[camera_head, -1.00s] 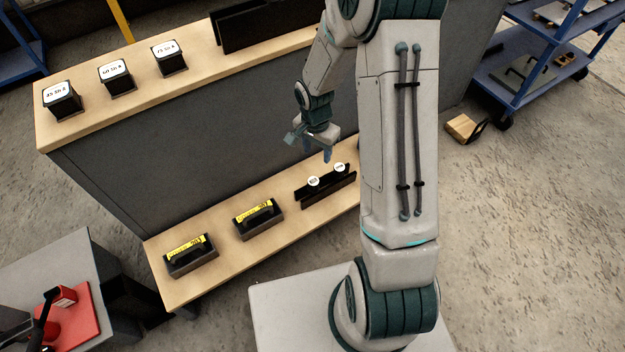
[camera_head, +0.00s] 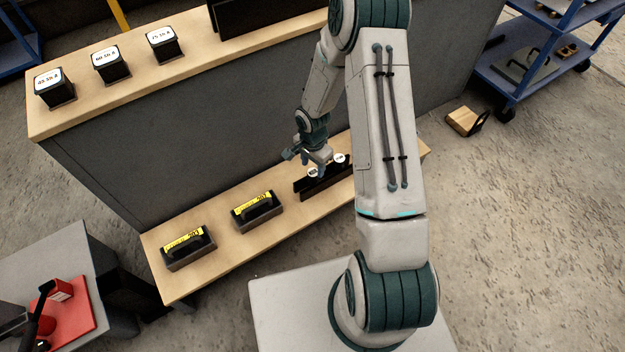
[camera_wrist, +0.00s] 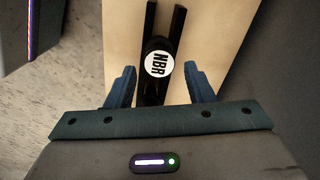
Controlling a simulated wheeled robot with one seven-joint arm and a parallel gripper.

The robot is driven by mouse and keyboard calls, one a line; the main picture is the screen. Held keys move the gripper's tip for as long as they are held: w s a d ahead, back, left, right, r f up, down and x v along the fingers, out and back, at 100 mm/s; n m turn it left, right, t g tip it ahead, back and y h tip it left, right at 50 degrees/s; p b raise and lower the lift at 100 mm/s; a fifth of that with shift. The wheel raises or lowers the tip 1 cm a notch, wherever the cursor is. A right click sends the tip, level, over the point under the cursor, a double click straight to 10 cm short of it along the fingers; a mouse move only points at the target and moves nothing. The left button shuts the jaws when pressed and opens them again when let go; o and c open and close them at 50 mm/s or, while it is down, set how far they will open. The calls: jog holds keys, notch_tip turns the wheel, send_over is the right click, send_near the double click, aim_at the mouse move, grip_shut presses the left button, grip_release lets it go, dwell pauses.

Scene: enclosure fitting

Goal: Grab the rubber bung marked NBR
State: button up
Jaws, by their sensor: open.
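The rubber bung marked NBR (camera_wrist: 159,65) is dark with a round white label and sits between two dark rails of a holder (camera_wrist: 152,20) in the wrist view. My gripper (camera_wrist: 160,85) is open, with one blue finger on each side of the bung and a gap on both sides. In the head view my gripper (camera_head: 316,170) is low over the black holder (camera_head: 318,186) on the lower wooden shelf. Two white round labels show there, one (camera_head: 312,172) close by my fingers and one (camera_head: 339,158) to its right; their print is too small to read.
Two black blocks with yellow labels, one (camera_head: 188,248) left of the other (camera_head: 257,212), stand on the lower shelf (camera_head: 222,262). Several black containers with white tops, such as one (camera_head: 54,88), stand on the upper shelf. A grey wall (camera_head: 190,150) rises behind the lower shelf.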

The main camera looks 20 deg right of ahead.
aim_at(313, 172)
notch_tip(313, 172, down, 5)
jog(key=shift+d+r+b, duration=0.1)
jog(key=shift+r+b, duration=0.1)
jog(key=shift+b, duration=0.75)
jog(key=c, duration=0.8)
jog(key=shift+c, duration=0.2)
